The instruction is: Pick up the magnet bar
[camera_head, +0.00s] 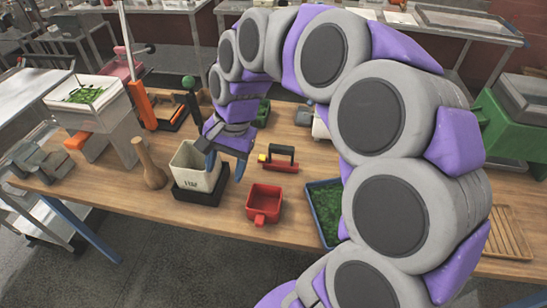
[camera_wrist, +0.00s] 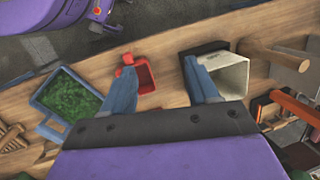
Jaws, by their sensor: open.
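The magnet bar (camera_head: 283,164) is a red bar with a black handle and a yellow end, lying on the wooden table (camera_head: 330,160) right of my gripper. My gripper (camera_head: 224,168) points down above the table beside the beige square container (camera_head: 194,167), with its blue fingers apart and nothing seen between them. It also shows in the wrist view (camera_wrist: 160,78), its fingers spread between the red scoop and the beige container. I cannot make out the magnet bar in the wrist view; it may be hidden behind the gripper.
The beige container stands on a black base. A red scoop (camera_head: 265,202) and a blue tray of green material (camera_head: 320,186) stand nearer the front edge. A wooden pestle-like piece (camera_head: 149,165) and a white hopper (camera_head: 87,100) are at left. My arm crosses the right side.

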